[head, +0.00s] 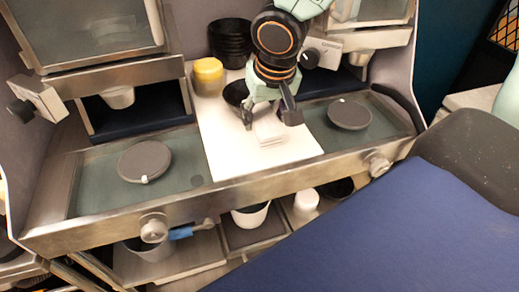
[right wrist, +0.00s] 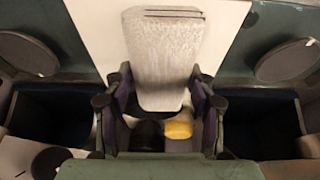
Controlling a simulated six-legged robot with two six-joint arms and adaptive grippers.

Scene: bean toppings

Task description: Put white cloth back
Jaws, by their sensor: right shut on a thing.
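The white cloth (head: 268,131), a folded pale rectangle, is at the white middle board (head: 222,150) of the counter. In the right wrist view the cloth (right wrist: 163,55) reaches between both fingers and extends beyond their tips. My right gripper (head: 268,116) points down over the board with a finger on each side of the cloth. It is shut on the cloth, and it also shows in the right wrist view (right wrist: 160,84). I cannot tell whether the cloth touches the board. My left gripper is not in view.
A yellow container (head: 208,76) and stacked black bowls (head: 231,38) stand behind the board. Round grey lids lie on the left (head: 144,161) and right (head: 349,114) glass panels. A metal front rail (head: 240,186) with knobs borders the counter. The board's left front is clear.

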